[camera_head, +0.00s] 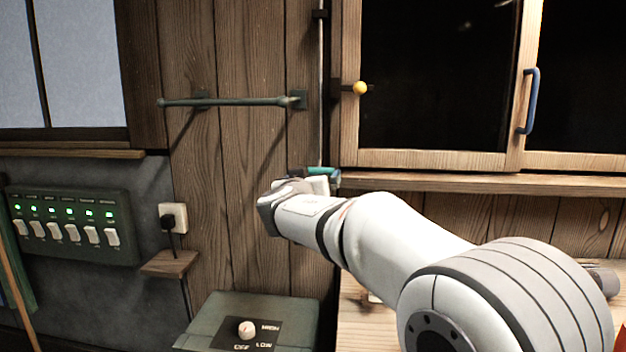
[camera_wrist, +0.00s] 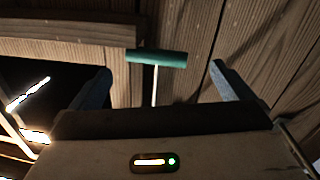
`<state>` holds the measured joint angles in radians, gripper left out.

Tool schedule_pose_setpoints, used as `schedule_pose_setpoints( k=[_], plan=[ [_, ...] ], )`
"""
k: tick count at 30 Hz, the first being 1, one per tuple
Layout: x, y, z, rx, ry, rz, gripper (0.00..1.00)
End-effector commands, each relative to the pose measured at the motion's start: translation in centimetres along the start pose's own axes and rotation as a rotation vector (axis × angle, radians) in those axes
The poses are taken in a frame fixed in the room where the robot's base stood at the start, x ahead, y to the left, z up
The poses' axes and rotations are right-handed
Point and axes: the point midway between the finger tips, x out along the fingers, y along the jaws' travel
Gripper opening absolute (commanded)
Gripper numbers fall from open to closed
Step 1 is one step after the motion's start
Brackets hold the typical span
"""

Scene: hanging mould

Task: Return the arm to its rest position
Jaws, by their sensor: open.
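My gripper (camera_wrist: 160,68) is open, with its two dark fingers apart in the wrist view. A green crossbar handle (camera_wrist: 157,57) on a thin pale rod shows in the gap, near the fingertips. I cannot tell how far beyond them it is; no finger visibly touches it. In the head view the green handle (camera_head: 323,172) is at the lower end of the hanging rod (camera_head: 320,90), just behind my wrist. My arm (camera_head: 385,230) reaches from the lower right to the middle, and my fingers are mostly hidden there.
A green bar (camera_head: 230,101) is fixed to the wood wall. A window frame with a yellow knob (camera_head: 360,88), a blue handle (camera_head: 529,100) and a sill (camera_head: 470,182) is at right. A switch panel (camera_head: 70,225) and a dial box (camera_head: 250,310) are left and below.

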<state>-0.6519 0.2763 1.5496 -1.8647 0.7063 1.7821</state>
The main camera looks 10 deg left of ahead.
Motion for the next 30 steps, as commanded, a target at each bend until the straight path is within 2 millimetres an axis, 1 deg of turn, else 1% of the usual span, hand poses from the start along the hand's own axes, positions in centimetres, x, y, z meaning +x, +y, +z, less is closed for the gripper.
schedule_pose_setpoints(
  k=[8, 10, 11, 14, 15, 17, 18, 20, 21, 23, 24, 26, 27, 29, 30],
  plan=[
    [-0.1, 0.1, 0.0, 0.0, -0.001, 0.001, 1.0],
    [-0.1, 0.9, 0.0, -0.004, -0.014, 0.012, 1.0],
    [-0.1, 1.6, 0.1, -0.007, -0.027, 0.022, 1.0],
    [-0.6, 5.7, 0.9, -0.03, -0.11, 0.08, 1.0],
    [-1.1, 8.1, 1.5, -0.044, -0.162, 0.113, 1.0],
    [-2.2, 12.0, 2.8, -0.067, -0.26, 0.162, 1.0],
    [-3.4, 14.7, 3.9, -0.082, -0.334, 0.191, 1.0],
    [-5.4, 18.4, 5.6, -0.101, -0.448, 0.226, 1.0],
    [-7.0, 20.6, 6.8, -0.11, -0.524, 0.242, 1.0],
    [-9.6, 23.5, 8.5, -0.117, -0.638, 0.254, 1.0],
    [-11.5, 25.1, 9.6, -0.119, -0.714, 0.256, 1.0],
    [-14.6, 27.2, 11.2, -0.114, -0.825, 0.247, 1.0],
    [-16.7, 28.3, 12.2, -0.106, -0.895, 0.234, 1.0],
    [-20.1, 29.6, 13.7, -0.087, -0.997, 0.205, 1.0],
    [-22.3, 30.2, 14.6, -0.069, -1.059, 0.179, 1.0]
  ],
)
